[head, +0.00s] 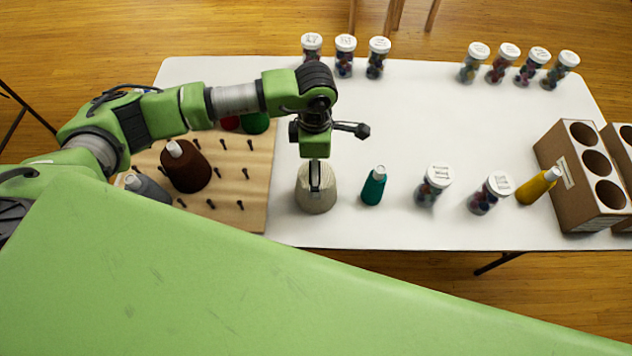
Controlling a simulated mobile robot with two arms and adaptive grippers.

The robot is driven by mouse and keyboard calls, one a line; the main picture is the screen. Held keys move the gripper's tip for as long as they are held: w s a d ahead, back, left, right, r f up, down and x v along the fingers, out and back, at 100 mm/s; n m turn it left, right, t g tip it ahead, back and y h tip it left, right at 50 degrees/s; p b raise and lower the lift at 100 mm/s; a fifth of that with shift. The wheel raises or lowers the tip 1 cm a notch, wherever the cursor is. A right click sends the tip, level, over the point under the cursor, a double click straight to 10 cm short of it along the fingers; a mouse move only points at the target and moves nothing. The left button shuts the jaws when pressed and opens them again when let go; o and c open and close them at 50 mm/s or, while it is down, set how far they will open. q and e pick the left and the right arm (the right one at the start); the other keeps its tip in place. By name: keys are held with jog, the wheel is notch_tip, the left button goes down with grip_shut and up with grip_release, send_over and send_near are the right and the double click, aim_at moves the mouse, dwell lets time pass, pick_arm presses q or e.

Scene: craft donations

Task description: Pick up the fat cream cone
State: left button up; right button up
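The fat cream cone (314,202) stands upright on the white table, just right of the wooden peg board. My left gripper (315,178) points down directly over it, and its fingers overlap the cone's top in the head view. I see the fingers nearly edge-on, so I cannot tell whether they are open or closed around the tip. The cone's top is partly hidden by the gripper. My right gripper is not in view.
A teal cone (374,187) stands close to the right. A brown cone (186,167) stands on the peg board (250,190). Bead jars (434,186) and a yellow cone (537,187) stand further right, before a cardboard box (562,182). The table's middle (430,115) is clear.

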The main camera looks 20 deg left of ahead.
aim_at(329, 193)
pick_arm(q)
jog(key=f, duration=0.1)
jog(key=f+p, duration=0.2)
jog(key=shift+s+d+f, duration=0.25)
jog(key=shift+s+f, duration=0.05)
jog(key=shift+f, duration=0.65)
jog(key=c, duration=1.5)
jog(key=shift+w, duration=0.1)
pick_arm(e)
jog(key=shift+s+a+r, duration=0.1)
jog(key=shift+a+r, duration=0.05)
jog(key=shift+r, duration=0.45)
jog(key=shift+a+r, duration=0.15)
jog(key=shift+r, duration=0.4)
pick_arm(q)
jog(key=shift+r, duration=0.15)
jog(key=shift+c, duration=0.3)
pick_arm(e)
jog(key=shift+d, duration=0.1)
